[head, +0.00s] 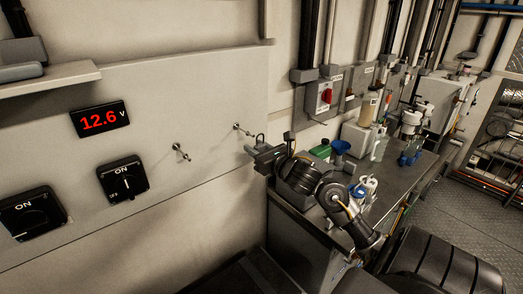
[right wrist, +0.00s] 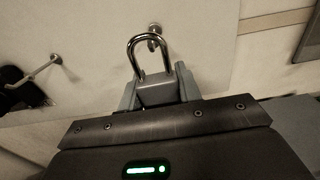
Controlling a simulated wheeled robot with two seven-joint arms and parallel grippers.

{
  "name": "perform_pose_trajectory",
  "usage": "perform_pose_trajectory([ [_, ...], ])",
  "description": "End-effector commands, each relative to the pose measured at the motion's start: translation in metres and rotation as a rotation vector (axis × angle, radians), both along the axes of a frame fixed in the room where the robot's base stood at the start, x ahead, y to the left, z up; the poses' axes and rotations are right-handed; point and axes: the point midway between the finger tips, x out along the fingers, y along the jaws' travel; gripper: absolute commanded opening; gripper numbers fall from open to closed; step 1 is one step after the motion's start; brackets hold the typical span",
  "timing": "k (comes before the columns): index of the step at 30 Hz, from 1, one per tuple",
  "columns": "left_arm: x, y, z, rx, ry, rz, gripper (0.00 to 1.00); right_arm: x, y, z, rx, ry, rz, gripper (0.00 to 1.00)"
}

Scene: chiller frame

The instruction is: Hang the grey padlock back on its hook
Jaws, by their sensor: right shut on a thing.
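The grey padlock (right wrist: 156,92) is held between the two fingers of my right gripper (right wrist: 158,96) in the right wrist view, with its shackle pointing away from the gripper. A metal hook (right wrist: 155,36) on the wall shows at the top of the shackle loop; I cannot tell whether the shackle is around it or only in front of it. In the head view my right gripper (head: 252,149) is close to the wall panel, just below and right of the right-hand hook (head: 240,129). The padlock is small and hard to make out there. My left gripper is not in view.
A second hook (head: 180,152) sits further left on the panel, apparently empty. Two black rotary switches (head: 123,180) and a red 12.6 V display (head: 100,118) are further left. A bench (head: 396,176) with bottles and a blue funnel (head: 341,147) stands right of the panel.

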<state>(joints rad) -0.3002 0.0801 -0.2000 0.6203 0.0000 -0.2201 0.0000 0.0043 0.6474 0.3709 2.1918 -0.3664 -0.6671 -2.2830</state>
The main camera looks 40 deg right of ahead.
Motion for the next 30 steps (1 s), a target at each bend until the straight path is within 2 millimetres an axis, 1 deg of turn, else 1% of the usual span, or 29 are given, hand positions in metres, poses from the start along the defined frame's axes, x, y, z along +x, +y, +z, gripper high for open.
perform_pose_trajectory([
  [17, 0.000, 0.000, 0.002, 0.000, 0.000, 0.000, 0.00, 0.037, -0.004, -0.003, 0.001, -0.001, 0.001, 0.03],
  [18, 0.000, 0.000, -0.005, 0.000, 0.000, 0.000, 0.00, 0.038, -0.004, -0.008, -0.002, -0.002, 0.001, 0.03],
  [21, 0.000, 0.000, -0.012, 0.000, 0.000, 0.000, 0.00, 0.042, -0.005, -0.010, -0.001, -0.003, 0.001, 0.03],
  [30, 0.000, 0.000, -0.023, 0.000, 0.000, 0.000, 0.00, 0.048, -0.005, -0.013, -0.001, -0.002, 0.000, 0.03],
])
